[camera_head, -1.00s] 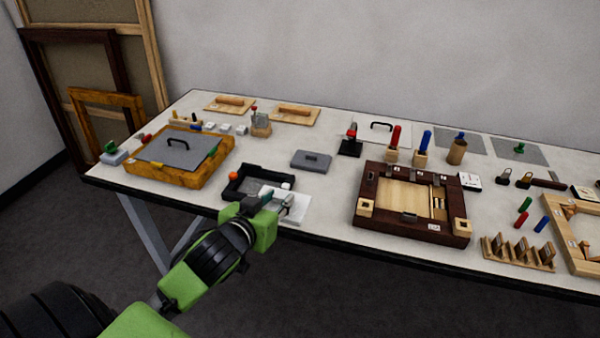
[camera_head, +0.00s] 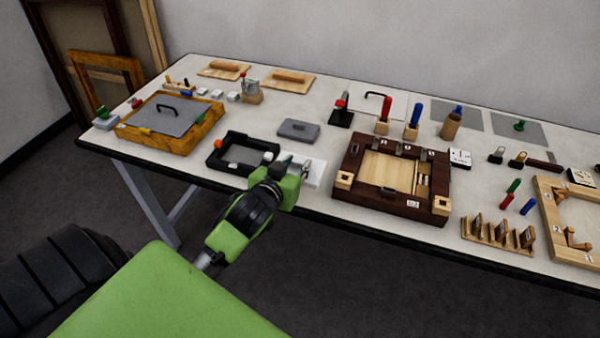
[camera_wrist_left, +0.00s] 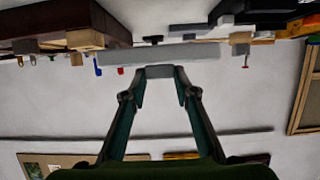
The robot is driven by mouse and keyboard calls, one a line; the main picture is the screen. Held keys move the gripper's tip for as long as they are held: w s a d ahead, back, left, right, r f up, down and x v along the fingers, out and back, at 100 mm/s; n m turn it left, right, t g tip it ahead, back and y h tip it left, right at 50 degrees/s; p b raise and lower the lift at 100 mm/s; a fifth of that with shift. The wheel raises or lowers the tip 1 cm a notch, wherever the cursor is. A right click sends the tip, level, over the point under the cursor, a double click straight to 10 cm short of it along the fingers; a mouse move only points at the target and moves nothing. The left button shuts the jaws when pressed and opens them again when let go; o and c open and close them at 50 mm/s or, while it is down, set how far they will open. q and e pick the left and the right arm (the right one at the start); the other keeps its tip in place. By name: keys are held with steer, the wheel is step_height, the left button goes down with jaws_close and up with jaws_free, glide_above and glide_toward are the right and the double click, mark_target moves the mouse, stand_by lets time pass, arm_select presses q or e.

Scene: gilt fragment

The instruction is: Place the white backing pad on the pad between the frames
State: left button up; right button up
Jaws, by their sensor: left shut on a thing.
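The white backing pad (camera_head: 316,173) is a flat white panel in the head view, between the black open tray and the dark brown frame (camera_head: 345,206). My left gripper (camera_head: 295,172) is at its near side. In the left wrist view my fingers (camera_wrist_left: 160,78) are shut on a small grey block at the edge of the pad (camera_wrist_left: 160,55), which shows as a long pale bar. It looks held close above the table; the gap below cannot be judged. The yellow frame (camera_head: 196,137) stands at the left. I cannot make out a separate pad under the panel. My right gripper is not in view.
The black tray (camera_head: 222,166) is just left of the white pad. A red-handled tool (camera_head: 341,108) and upright red and blue handles stand farther back. The table's front edge (camera_head: 270,192) is close.

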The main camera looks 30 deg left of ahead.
arm_select(q)
steer(key=w+f, duration=0.1)
steer(key=f, duration=0.1)
steer(key=w+f, duration=0.2)
steer(key=shift+a, duration=0.4)
steer(key=shift+w+a+f, duration=0.2)
steer(key=shift+w+f, duration=0.35)
steer(key=shift+f, duration=0.2)
steer(key=shift+f+p, duration=0.6)
steer(key=shift+f, duration=0.9)
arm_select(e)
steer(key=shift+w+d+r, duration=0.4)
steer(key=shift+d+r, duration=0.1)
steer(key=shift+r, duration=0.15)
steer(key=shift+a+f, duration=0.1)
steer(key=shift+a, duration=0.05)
arm_select(q)
steer(key=o, duration=1)
steer(key=shift+f, duration=0.1)
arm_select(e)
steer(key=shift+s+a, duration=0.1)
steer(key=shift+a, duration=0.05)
